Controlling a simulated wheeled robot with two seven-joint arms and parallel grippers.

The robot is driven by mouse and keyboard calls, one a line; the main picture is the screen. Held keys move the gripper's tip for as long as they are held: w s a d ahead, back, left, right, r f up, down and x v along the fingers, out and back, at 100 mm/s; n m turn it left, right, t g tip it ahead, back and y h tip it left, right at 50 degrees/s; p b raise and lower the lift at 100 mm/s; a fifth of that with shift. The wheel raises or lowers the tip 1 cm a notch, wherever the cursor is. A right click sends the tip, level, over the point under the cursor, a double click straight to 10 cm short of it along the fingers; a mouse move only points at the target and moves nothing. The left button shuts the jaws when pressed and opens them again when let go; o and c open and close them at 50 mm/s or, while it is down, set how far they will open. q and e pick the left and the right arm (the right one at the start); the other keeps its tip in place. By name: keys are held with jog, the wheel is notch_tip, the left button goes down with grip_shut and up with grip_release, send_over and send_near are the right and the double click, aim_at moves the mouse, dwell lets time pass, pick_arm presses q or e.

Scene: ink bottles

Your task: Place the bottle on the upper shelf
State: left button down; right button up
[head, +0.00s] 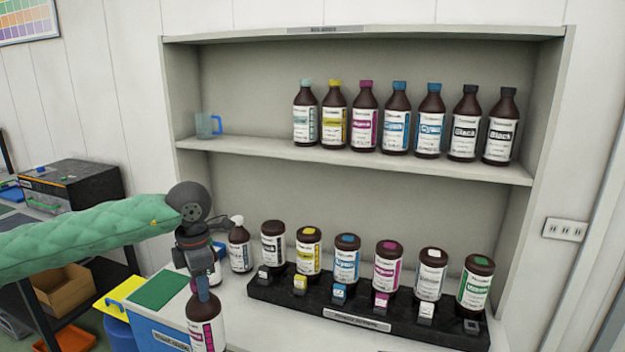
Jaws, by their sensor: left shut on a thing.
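My left gripper (200,284) reaches down from the arm at the left and is shut on the neck of a brown bottle (206,318). The bottle has a white label with a magenta band and hangs upright at the lower edge of the head view, its bottom cut off. Its cap is hidden by the gripper. The upper shelf (350,160) of the pale cabinet is up and to the right of the gripper. A row of several capped brown bottles (396,118) stands on it, with bare shelf to their left. My right gripper is not in view.
A clear mug with a blue handle (205,126) stands at the shelf's left end. A bottle with a white top (239,245) stands behind the gripper.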

aim_at(203, 315)
pick_arm(q)
jog(key=f+m, duration=0.1)
jog(key=m, duration=0.1)
jog(key=f+m, duration=0.1)
jog(key=m, duration=0.1)
jog(key=f+m, duration=0.1)
jog(key=m, duration=0.1)
jog(key=shift+w+a+f, duration=0.15)
jog(key=shift+w+f, duration=0.1)
jog(key=shift+f, duration=0.1)
jog(key=f+m, duration=0.3)
jog(key=m, duration=0.3)
jog(key=f+m, duration=0.3)
jog(key=m, duration=0.3)
jog(key=a+f+m, duration=0.1)
jog(key=f+m, duration=0.2)
jog(key=m, duration=0.3)
jog(key=shift+w+a+f, duration=0.1)
jog(key=shift+w+f, duration=0.1)
jog(key=shift+f, duration=0.2)
jog(key=shift+m, duration=0.4)
jog(key=shift+d, duration=2.8)
